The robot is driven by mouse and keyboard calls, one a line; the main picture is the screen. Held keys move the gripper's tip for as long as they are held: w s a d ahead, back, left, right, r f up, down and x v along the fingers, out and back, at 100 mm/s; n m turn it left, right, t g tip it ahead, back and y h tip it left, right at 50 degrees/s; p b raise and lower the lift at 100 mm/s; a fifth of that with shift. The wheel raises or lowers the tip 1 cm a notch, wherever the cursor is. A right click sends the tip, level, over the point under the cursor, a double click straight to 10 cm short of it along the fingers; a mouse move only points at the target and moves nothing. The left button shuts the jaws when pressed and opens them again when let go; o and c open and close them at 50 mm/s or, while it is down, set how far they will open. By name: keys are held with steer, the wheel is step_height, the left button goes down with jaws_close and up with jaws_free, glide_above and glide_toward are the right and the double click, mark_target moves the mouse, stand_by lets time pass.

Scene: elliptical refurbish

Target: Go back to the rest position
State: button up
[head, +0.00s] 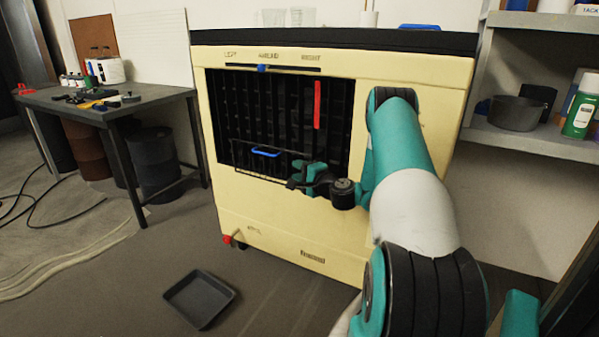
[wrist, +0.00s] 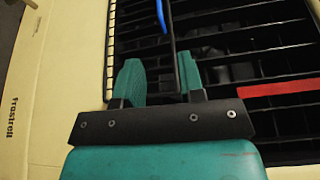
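My arm reaches over the front of a cream cabinet (head: 285,225). My gripper (head: 295,180) is at the lower part of the cabinet's dark grille opening, right of a blue handle (head: 266,152). In the wrist view my gripper (wrist: 160,75) has its two teal fingers apart. A thin black bar runs up between or behind the fingers; I cannot tell whether they touch it. The blue handle (wrist: 161,15) shows beyond the fingertips. A red strip (head: 317,105) stands upright on the grille, and it also shows in the wrist view (wrist: 280,88).
A blue slider knob (head: 262,68) sits under labels at the cabinet top. A dark tray (head: 200,299) lies on the floor in front. A workbench (head: 90,103) with tools stands left. Shelves (head: 540,142) with a pot (head: 515,113) stand right. Floor at the front left is mostly clear.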

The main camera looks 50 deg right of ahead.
stand_by(0.3)
steer(key=w+a+r+n+g+y, duration=0.15)
steer(key=a+r+n+y, duration=0.3)
steer(key=a, duration=0.55)
steer(key=w+a+r+n+g+y, duration=0.1)
steer(key=a+r+n+g+y, duration=0.3)
steer(key=a, duration=0.6)
steer(key=w+a+r+n+y, duration=0.25)
steer(key=a+n, duration=0.35)
steer(key=a, duration=0.4)
steer(key=s+a+r+n+g+y, duration=0.1)
steer(key=s+a+n+g, duration=0.25)
steer(key=a, duration=0.25)
steer(key=s+a+r+n+g, duration=0.2)
steer(key=s+a, duration=0.2)
steer(key=a, duration=0.1)
steer(key=s+a+r+n+g+h, duration=0.1)
steer(key=s+a+n+g+h, duration=0.2)
steer(key=s, duration=1)
steer(key=s+a+r+n+g+h, duration=0.25)
steer(key=s+a+n, duration=0.2)
steer(key=s, duration=0.85)
step_height(320, 180, up, 26)
steer(key=y+p, duration=0.1)
steer(key=p, duration=2.6)
steer(key=shift+w+d+g+p, duration=0.15)
steer(key=shift+w+g+p, duration=0.15)
steer(key=shift+w+g, duration=0.1)
